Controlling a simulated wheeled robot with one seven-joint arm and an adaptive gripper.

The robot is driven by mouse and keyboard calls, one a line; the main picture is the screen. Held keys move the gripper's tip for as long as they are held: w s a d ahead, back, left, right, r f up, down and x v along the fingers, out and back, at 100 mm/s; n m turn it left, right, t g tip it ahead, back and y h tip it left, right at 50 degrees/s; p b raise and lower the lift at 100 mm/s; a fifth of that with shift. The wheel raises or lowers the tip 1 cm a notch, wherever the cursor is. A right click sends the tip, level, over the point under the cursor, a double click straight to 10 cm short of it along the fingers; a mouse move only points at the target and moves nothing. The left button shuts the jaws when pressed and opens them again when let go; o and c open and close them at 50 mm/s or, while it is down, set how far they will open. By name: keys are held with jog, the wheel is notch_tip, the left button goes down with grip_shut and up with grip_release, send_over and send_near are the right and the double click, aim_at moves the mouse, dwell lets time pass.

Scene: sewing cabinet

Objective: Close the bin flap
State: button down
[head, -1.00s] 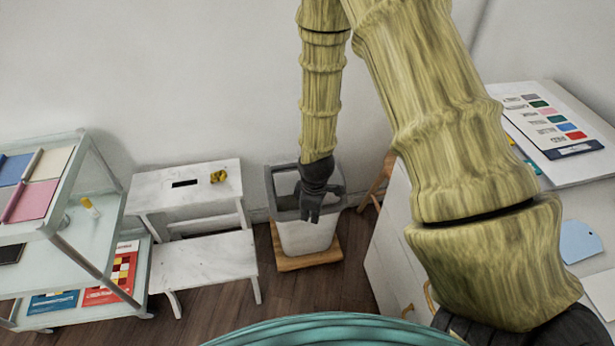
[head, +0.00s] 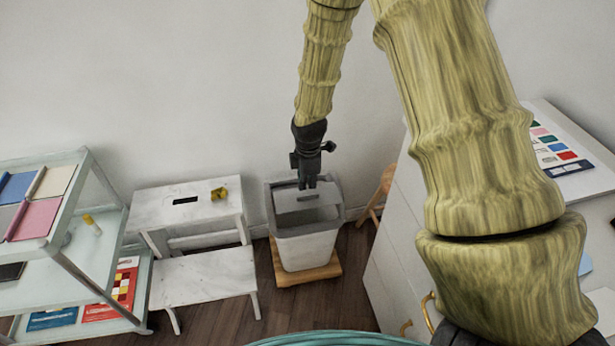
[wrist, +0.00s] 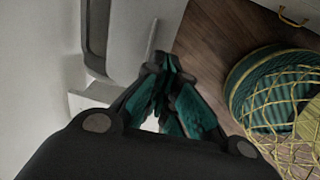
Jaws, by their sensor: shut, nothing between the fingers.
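The bin (head: 306,250) is a white tub with a grey rim, standing on a wooden base on the floor. A dark bar or slot shows on the flap, just below my fingertips. My gripper (head: 308,184) is shut and empty, pointing down over the back part of the bin. Whether it touches the flap is unclear. In the wrist view the closed fingers (wrist: 163,100) show beside the bin's grey rim (wrist: 97,45).
A white step stool (head: 190,205) with a small yellow item (head: 219,193) stands left of the bin. A glass shelf cart (head: 75,250) is at far left. A white cabinet (head: 395,265) and a wooden stool (head: 376,195) are on the right. The wall is close behind.

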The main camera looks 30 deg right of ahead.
aim_at(307, 204)
jog(key=f, duration=0.9)
jog(key=shift+w, duration=0.4)
jog(key=shift+d+f, duration=0.1)
